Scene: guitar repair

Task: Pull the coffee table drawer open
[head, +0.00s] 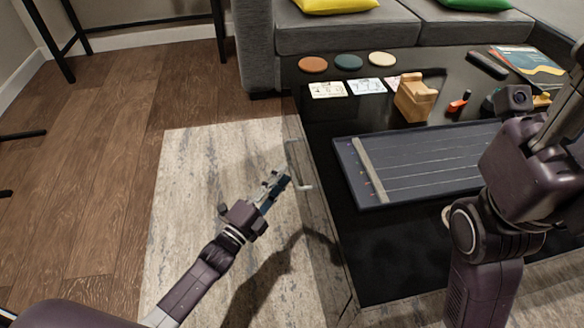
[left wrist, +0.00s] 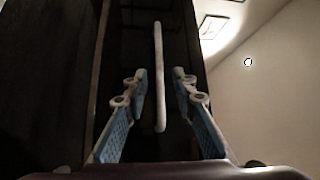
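The black coffee table (head: 385,255) stands at the right of the head view, with its drawer side facing my left gripper. The pale drawer handle (head: 304,187) sticks out from that side. In the left wrist view the handle (left wrist: 158,75) is a light bar, lined up between the fingertips. My left gripper (head: 277,182) is open beside the handle, its fingers apart on both sides of the bar in the wrist view. I see no contact with it. My right gripper (head: 530,160) is over the table's right part. Its fingers are not clear.
On the table lie a dark fretboard-like panel (head: 430,160), a wooden block (head: 416,98), round coasters (head: 348,62), cards (head: 367,87) and a book (head: 530,66). A grey sofa (head: 345,32) stands behind. The rug (head: 200,175) left of the table is clear.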

